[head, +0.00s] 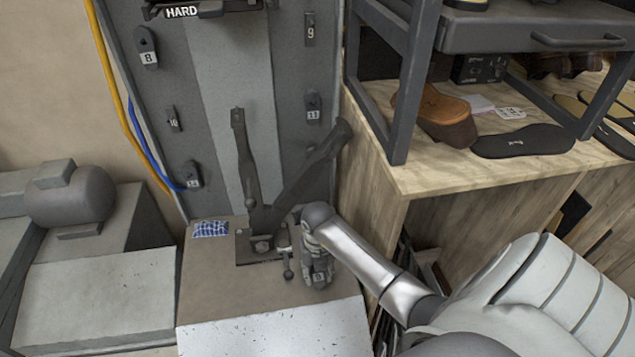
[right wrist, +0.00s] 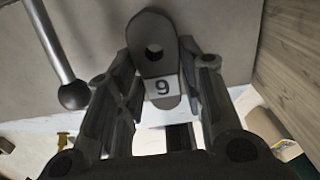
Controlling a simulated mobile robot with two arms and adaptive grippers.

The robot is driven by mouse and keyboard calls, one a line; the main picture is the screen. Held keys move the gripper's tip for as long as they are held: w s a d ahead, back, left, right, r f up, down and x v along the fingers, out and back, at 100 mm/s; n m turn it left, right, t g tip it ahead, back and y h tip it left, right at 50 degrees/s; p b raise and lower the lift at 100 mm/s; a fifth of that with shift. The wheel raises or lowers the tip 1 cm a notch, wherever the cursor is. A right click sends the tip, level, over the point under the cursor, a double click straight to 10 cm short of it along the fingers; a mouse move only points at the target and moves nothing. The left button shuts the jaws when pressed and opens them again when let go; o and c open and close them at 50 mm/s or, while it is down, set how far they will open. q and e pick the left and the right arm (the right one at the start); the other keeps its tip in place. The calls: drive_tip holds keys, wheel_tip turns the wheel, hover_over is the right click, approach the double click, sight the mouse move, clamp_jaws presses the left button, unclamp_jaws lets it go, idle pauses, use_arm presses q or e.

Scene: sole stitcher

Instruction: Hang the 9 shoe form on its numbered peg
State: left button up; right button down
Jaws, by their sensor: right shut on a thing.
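The 9 shoe form (right wrist: 154,27) is a dark grey rounded piece with a hole in its upper part and a white 9 label in the right wrist view. My right gripper (right wrist: 158,62) is shut on it, with one finger on each side. In the head view my right gripper (head: 318,268) is low in front of the machine, well below the 9 peg plate (head: 310,28). That plate is at the upper right of the grey panel, with no form on it. My left gripper is not in view.
The panel (head: 285,60) also carries a form at 8 (head: 146,40), a form at 11 (head: 313,103) and a plate marked 10 (head: 173,118). A two-armed metal fixture (head: 262,215) stands left of my right gripper. A wooden bench (head: 430,175) with shoe parts borders the right.

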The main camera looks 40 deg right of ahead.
drive_tip(key=shift+a+f, duration=0.1)
drive_tip(key=shift+f, duration=1.1)
